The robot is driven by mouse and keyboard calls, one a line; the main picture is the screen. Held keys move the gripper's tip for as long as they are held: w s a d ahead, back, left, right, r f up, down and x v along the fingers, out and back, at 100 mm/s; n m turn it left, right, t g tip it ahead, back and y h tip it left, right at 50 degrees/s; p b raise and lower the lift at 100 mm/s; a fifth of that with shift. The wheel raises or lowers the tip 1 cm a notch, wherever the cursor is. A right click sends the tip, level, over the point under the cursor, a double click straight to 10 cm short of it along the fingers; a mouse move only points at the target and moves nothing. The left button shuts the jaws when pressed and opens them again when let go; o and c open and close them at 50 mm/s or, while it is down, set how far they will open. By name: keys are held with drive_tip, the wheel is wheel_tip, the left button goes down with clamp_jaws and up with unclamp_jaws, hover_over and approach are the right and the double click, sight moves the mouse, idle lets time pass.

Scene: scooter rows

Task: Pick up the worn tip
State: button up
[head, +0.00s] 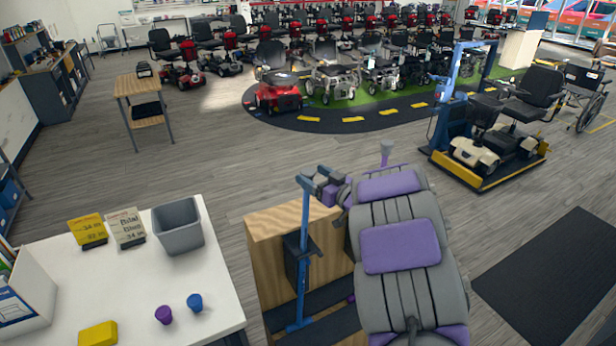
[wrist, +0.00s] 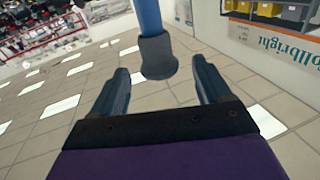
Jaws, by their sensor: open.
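The worn tip is a dark grey rubber cap (wrist: 158,57) on the end of a blue tube (wrist: 148,16) in the wrist view. In the head view, the blue tube (head: 304,235) stands upright beside a wooden block, with the cap (head: 309,171) at its top. My gripper (wrist: 160,80) is open, its two dark fingers apart on either side of the cap. Gaps show on both sides, and I see no finger touching it. In the head view, my gripper (head: 326,184) is close beside the tube's top, small and partly hidden by my arm.
A white table (head: 110,275) at lower left holds a grey bin (head: 178,228), yellow and pale price cards, a yellow block (head: 98,334), and small purple (head: 163,315) and blue (head: 195,302) caps. The wooden block (head: 285,250) stands close by the tube. Scooters stand farther back, with open floor between.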

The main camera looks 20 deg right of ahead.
sight(303, 170)
drive_tip(key=x, duration=0.4)
drive_tip(key=shift+w+f, duration=0.15)
drive_tip(key=shift+w, duration=0.15)
drive_tip(key=shift+c, duration=0.3)
drive_tip(key=c, duration=1.1)
